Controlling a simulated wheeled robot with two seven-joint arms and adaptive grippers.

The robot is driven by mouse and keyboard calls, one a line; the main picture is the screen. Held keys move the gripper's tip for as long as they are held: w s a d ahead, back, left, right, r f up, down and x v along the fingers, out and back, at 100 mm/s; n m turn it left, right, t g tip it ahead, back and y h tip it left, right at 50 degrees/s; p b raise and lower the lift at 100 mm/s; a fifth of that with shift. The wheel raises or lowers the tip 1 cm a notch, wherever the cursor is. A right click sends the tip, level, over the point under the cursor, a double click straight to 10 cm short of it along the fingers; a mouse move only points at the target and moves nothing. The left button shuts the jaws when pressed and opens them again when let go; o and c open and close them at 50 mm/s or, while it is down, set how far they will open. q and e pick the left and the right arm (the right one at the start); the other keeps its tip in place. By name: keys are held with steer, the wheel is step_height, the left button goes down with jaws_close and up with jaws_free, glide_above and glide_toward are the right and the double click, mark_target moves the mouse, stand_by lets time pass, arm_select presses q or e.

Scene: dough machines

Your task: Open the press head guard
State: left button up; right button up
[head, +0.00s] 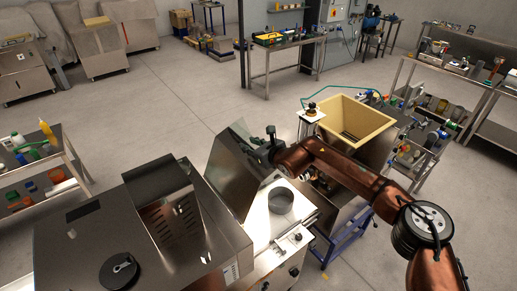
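The press head guard (232,172) looks like a dark, see-through panel standing tilted over the left side of the press's pale work top (262,226). A round grey bowl-like part (280,200) sits on that top, right of the guard. My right arm reaches in from the right, and its dark gripper (267,143) is at the guard's upper right edge. It overlaps the edge in the picture; I cannot tell whether it touches. The fingers are too small and dark to tell open from shut. My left gripper is not in view.
A steel machine housing (140,235) stands left of the press. A yellow-beige hopper (353,120) is behind my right arm. The floor (170,110) behind the press is clear.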

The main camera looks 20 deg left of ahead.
steer(key=v, duration=0.7)
steer(key=shift+s+d+r, duration=0.15)
steer(key=shift+s+d, duration=0.05)
steer(key=shift+d, duration=0.1)
steer(key=shift+a, duration=0.1)
